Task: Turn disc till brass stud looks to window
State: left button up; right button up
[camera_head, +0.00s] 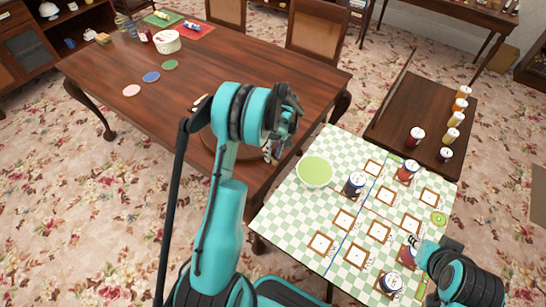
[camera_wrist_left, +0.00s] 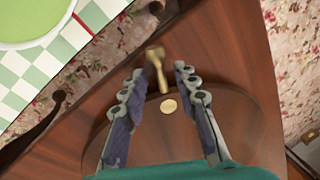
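A round brown wooden disc (camera_wrist_left: 190,128) lies on the wooden table under my left gripper (camera_wrist_left: 158,72). In the head view the disc (camera_head: 207,142) is mostly hidden by my left arm. A small round brass stud (camera_wrist_left: 168,106) shows on the disc. A brass peg-like piece (camera_wrist_left: 155,65) shows beyond it, between the fingertips in the picture; I cannot tell whether they touch it. The left gripper is open; it also shows in the head view (camera_head: 272,150). My right gripper (camera_head: 416,243) is beside a dark red jar at the checked table; its fingers are unclear. No window shows.
The checked cloth (camera_head: 285,218) to the right holds a green-topped bowl (camera_head: 315,171), jars and several square frames. Coloured coasters (camera_head: 151,77) and a white pot (camera_head: 167,41) stand further back on the wooden table (camera_head: 250,65). A side table (camera_head: 385,128) holds several jars.

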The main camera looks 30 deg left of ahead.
pick_arm(q)
jog(key=shift+s+f, duration=0.1)
jog(key=shift+f, duration=0.35)
grip_shut()
jog(key=shift+a, duration=0.1)
